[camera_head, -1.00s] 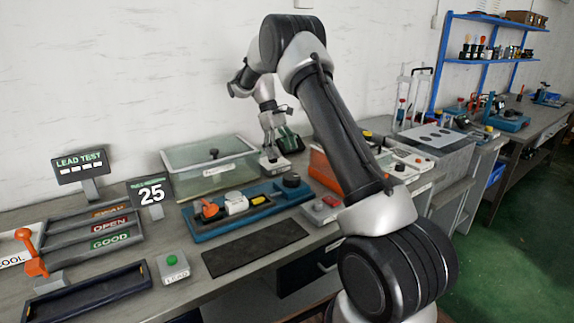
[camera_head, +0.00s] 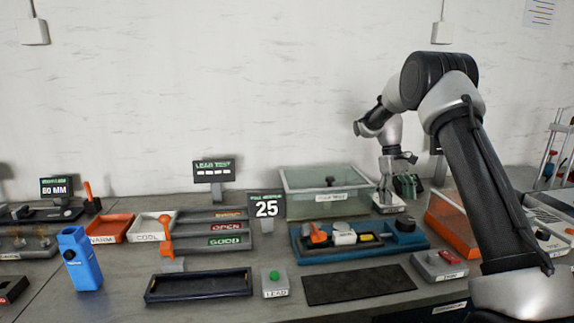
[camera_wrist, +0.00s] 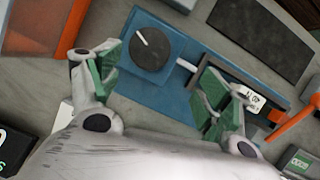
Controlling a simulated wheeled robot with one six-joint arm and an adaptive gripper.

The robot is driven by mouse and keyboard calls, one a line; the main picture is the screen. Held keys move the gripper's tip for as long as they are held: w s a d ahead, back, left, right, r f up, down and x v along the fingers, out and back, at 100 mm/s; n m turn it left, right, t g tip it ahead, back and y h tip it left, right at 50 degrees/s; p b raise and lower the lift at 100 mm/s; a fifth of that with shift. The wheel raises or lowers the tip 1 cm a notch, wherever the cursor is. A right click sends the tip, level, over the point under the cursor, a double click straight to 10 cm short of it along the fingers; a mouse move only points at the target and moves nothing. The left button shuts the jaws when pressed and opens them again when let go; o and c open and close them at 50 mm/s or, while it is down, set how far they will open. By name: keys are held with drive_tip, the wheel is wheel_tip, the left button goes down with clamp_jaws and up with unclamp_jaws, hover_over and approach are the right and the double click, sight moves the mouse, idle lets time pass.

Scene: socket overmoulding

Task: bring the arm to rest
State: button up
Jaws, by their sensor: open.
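My gripper (camera_head: 398,184) hangs from my arm over the back right of the bench, beside the lidded glass tank. In the wrist view my gripper (camera_wrist: 160,90) has its two green-padded fingers wide apart, with nothing between them. Beyond the fingers lies the blue fixture (camera_wrist: 185,30) with a round black knob (camera_wrist: 152,48). In the head view the blue fixture (camera_head: 300,243) stands in front of the tank and carries an orange lever, a white block and a yellow part.
The glass tank (camera_head: 300,203) stands against the wall, left of my gripper. An orange-sided box (camera_head: 450,222) is to its right. A dark mat (camera_head: 345,285), a LEAD button box (camera_head: 275,284) and a dark tray (camera_head: 180,287) lie along the front. A blue holder (camera_head: 82,262) stands at left.

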drive_tip(key=s+a+r+m+t, duration=0.1)
drive_tip(key=s+r, duration=0.4)
drive_tip(key=s, duration=0.8)
drive_tip(key=s+a+r+m+t+y, duration=0.1)
drive_tip(key=s+r+t, duration=0.3)
drive_tip(key=s, duration=0.9)
drive_tip(key=s+a+r+m+t, duration=0.1)
drive_tip(key=s+r+t, duration=0.2)
drive_tip(key=s+r, duration=0.5)
drive_tip(key=s, duration=0.5)
drive_tip(key=shift+a+m+y, duration=0.25)
drive_tip(key=shift+m+y, duration=0.05)
